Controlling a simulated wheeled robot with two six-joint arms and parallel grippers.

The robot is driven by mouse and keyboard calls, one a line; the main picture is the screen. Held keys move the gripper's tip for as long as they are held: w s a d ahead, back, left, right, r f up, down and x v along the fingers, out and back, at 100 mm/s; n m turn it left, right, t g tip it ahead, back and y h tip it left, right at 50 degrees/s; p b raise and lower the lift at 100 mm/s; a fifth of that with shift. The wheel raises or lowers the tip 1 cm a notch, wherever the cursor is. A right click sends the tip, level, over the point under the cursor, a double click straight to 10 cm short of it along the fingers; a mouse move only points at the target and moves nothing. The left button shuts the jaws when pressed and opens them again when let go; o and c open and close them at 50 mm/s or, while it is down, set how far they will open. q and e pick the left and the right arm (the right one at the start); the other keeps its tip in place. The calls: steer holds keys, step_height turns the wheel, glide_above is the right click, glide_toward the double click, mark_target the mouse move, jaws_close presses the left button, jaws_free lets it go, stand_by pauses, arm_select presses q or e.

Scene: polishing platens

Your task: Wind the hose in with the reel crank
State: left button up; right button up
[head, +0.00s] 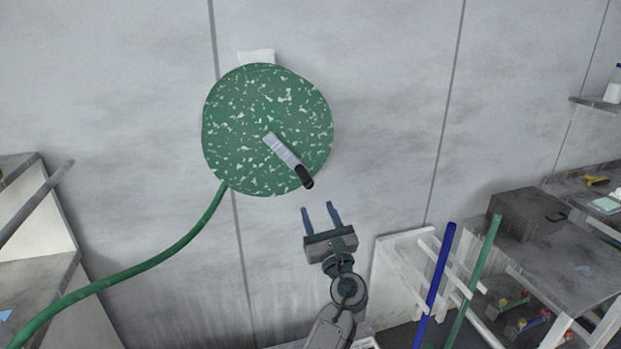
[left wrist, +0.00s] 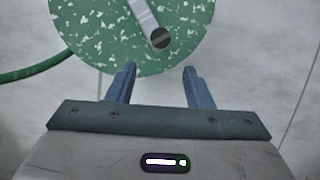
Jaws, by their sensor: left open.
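A round green reel (head: 235,125) with white flecks is on the grey wall in the head view; it also shows in the left wrist view (left wrist: 95,40). Its grey crank arm (head: 284,151) slants down and right from the middle, with a black handle (head: 305,177) near the reel's lower right edge. The handle shows end-on in the left wrist view (left wrist: 160,38). A green hose (head: 155,262) runs from the reel's lower left down to the lower left corner. My left gripper (head: 320,209) is open and empty, just below the handle and apart from it. My right gripper is not in view.
At the right, a white rack (head: 400,250) stands with a blue pole (head: 436,285) and a green pole (head: 477,280). A dark box (head: 525,213) sits on a grey bench behind. A shelf unit (head: 35,220) stands at the left. The wall around the reel is clear.

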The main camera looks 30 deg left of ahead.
arm_select(q)
steer(key=r, duration=0.1)
steer(key=p, duration=0.4)
glide_toward(301, 168)
steer(key=x, duration=0.5)
steer(key=shift+w+a+r, duration=0.1)
steer(key=shift+w+r, duration=0.05)
steer(key=shift+w+a, duration=0.25)
steer(key=shift+a, duration=0.1)
jaws_close()
